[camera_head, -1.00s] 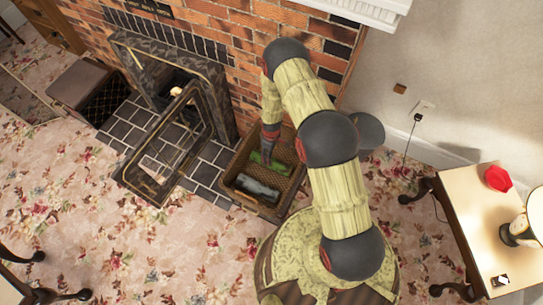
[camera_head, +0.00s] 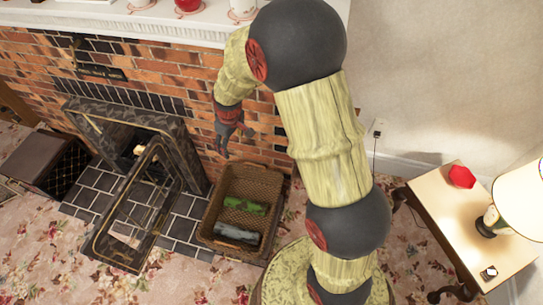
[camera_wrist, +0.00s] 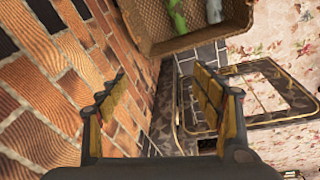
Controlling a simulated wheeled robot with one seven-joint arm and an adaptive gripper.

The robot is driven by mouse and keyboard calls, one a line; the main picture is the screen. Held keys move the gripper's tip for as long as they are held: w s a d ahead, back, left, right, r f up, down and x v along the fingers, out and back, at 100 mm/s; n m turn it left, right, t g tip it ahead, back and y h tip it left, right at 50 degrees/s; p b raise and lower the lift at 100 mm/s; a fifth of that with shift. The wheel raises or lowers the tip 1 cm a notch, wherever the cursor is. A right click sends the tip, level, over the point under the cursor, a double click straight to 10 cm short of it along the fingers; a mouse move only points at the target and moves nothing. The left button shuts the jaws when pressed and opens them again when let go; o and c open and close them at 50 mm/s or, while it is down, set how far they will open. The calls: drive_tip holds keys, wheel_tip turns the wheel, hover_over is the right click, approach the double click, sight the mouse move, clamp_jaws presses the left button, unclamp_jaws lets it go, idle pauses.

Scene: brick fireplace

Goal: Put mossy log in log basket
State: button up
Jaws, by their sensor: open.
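The mossy log (camera_head: 245,205), bright green, lies inside the wicker log basket (camera_head: 212,212). A grey log (camera_head: 237,233) lies beside it, nearer the basket's front. My gripper (camera_head: 236,147) is raised above the basket's back edge, close to the brick wall, and is empty. In the wrist view my gripper (camera_wrist: 160,100) shows its two fingers spread wide with nothing between them. The basket (camera_wrist: 190,38) is at the top of that view, with the green log (camera_wrist: 177,14) and the grey log (camera_wrist: 213,10) partly cut off.
A fireplace screen (camera_head: 140,215) with a gold-edged frame stands left of the basket on dark hearth tiles. A dark box (camera_head: 40,160) stands further left. A mantel shelf (camera_head: 150,22) runs above the bricks. A side table (camera_head: 450,215) with a lamp is at the right.

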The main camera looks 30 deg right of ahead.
drive_tip(key=s+r+m+t, duration=0.1)
drive_tip(key=s+r, duration=0.5)
drive_tip(key=r, duration=0.4)
drive_tip(key=s+r+m+t, duration=0.1)
drive_tip(key=s+r+m, duration=0.1)
drive_tip(key=s+r, duration=0.6)
drive_tip(key=s+r+m, duration=0.1)
drive_tip(key=s+r, duration=0.3)
drive_tip(key=s, duration=0.3)
drive_tip(key=s+r+m+t, duration=0.1)
drive_tip(key=s+r, duration=0.3)
drive_tip(key=s, duration=0.3)
drive_tip(key=shift+s+r, duration=0.25)
drive_tip(key=shift+r, duration=0.05)
drive_tip(key=shift+a, duration=0.15)
